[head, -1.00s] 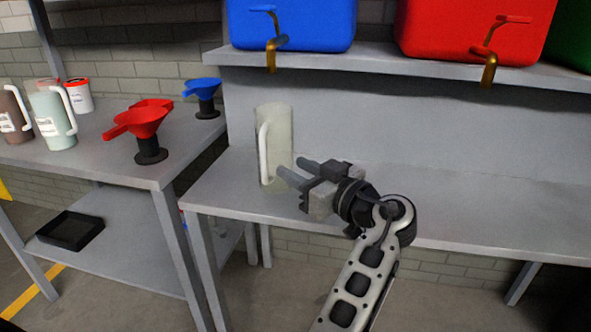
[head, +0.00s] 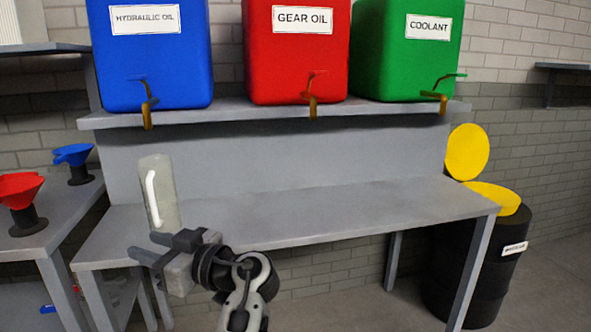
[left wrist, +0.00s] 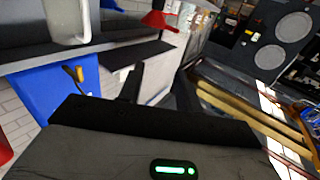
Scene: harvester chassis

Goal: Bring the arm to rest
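My left gripper (head: 148,246) is in the lower left of the head view, pointing left, with its two fingers apart and nothing between them. It is in front of the bench edge, below and nearer than a pale translucent pitcher (head: 160,195), and looks apart from it. In the left wrist view the fingers (left wrist: 158,88) are also spread with a gap. The pitcher (left wrist: 68,20) shows at the top left there. My right gripper is not in view.
The grey workbench (head: 330,212) is bare right of the pitcher. Blue (head: 150,60), red (head: 297,55) and green (head: 405,60) tanks with taps stand on the shelf above. Red (head: 20,195) and blue (head: 75,160) funnels are on the left table. A black drum (head: 465,265) stands right.

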